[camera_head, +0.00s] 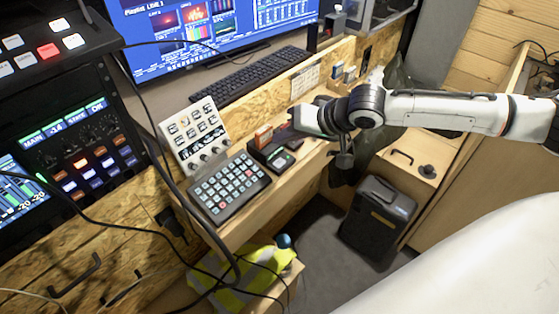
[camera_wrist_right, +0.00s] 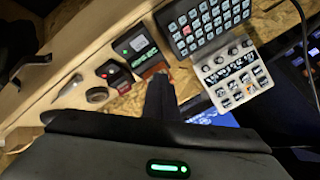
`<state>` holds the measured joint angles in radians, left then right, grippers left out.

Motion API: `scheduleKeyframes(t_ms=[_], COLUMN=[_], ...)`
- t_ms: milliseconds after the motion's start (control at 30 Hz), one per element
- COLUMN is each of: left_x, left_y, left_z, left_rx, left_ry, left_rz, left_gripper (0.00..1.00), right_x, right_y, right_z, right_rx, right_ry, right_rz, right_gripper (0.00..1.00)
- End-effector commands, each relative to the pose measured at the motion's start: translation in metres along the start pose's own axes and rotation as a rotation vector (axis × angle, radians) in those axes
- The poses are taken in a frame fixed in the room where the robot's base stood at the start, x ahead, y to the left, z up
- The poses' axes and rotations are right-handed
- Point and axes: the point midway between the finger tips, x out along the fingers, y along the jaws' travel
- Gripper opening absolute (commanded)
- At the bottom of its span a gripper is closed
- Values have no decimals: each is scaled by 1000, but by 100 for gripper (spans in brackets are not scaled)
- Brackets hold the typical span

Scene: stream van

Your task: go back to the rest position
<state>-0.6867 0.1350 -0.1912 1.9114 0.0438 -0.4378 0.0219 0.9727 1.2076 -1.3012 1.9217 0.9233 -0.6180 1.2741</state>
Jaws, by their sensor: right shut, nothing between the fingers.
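My right arm, white with black joints, reaches in from the right in the head view. Its gripper (camera_head: 296,118) is over the wooden desk shelf, near the small black devices. In the right wrist view the dark fingers of the right gripper (camera_wrist_right: 160,92) are together with nothing between them. I cannot tell how high they are above the shelf. My left arm and gripper are not in view.
A keypad (camera_head: 230,188), a button panel (camera_head: 195,135) and a black device with a green light (camera_head: 282,159) are on the shelf (camera_head: 243,226). A keyboard (camera_head: 250,78) lies behind. A black case (camera_head: 378,221) stands on the floor. Cables hang at left.

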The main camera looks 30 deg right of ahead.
Motion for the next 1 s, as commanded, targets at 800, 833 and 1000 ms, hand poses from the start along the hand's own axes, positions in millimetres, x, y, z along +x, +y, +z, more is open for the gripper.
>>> scheduleKeyframes(t_ms=[800, 833, 1000], left_x=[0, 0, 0], left_y=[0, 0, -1], left_z=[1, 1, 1], left_rx=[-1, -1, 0], left_ry=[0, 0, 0], left_rz=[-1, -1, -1], left_gripper=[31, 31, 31], right_x=[28, 26, 12], right_y=[-96, -101, -112], right_z=[162, 172, 210], right_rx=[-464, -491, -589], right_ry=[-153, -155, -143], right_rz=[-127, -134, -130], right_gripper=[0, 0, 0])
